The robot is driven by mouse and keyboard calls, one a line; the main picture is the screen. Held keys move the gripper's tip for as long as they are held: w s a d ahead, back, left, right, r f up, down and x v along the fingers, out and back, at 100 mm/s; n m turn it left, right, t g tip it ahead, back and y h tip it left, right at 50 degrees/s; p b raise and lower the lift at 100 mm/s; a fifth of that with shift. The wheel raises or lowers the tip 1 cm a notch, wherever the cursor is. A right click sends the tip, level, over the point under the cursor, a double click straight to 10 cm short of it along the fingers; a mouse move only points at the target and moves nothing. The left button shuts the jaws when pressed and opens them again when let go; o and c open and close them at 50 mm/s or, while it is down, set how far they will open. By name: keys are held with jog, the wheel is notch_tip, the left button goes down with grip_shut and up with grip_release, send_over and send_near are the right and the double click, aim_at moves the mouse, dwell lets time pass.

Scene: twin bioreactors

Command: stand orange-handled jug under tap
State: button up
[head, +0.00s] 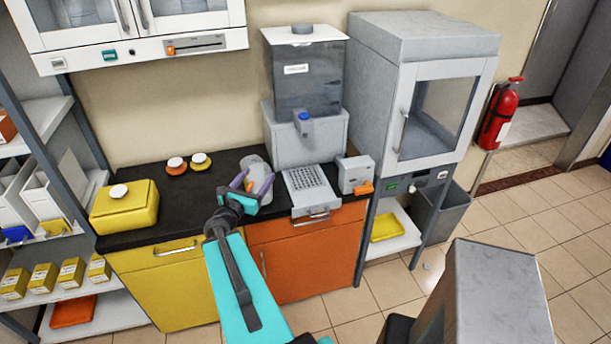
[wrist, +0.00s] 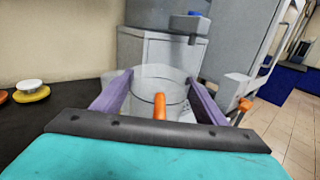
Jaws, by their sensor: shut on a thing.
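A clear jug (head: 254,163) is at the dark counter, left of the water dispenser. In the wrist view the jug (wrist: 147,88) is upright, with its orange handle (wrist: 160,106) facing my gripper. My gripper (head: 257,177) is shut on the jug, its purple fingers on either side in the wrist view (wrist: 160,79). I cannot tell whether the jug's base touches the counter. The tap (head: 304,120) with a blue top sticks out of the dispenser (head: 307,85); the tap also shows in the wrist view (wrist: 194,25). A grated drip tray (head: 310,190) lies below the tap, apart from the jug.
A white box with an orange part (head: 352,172) stands right of the tray. A yellow box (head: 124,208) and two round-topped lids (head: 188,163) are on the counter's left. A glass-doored cabinet (head: 425,100) stands at right. Counter (head: 155,179) between the lids and yellow box is clear.

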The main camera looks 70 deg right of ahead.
jog(key=s+d+g+p, duration=0.1)
jog(key=s+d, duration=0.2)
jog(key=s, duration=0.4)
jog(key=s+d+m+g+p, duration=0.1)
jog(key=s+d, duration=0.2)
jog(key=s, duration=0.4)
jog(key=shift+d+r+m, duration=0.15)
jog(key=shift+d+m, duration=0.15)
jog(key=shift+w, duration=0.15)
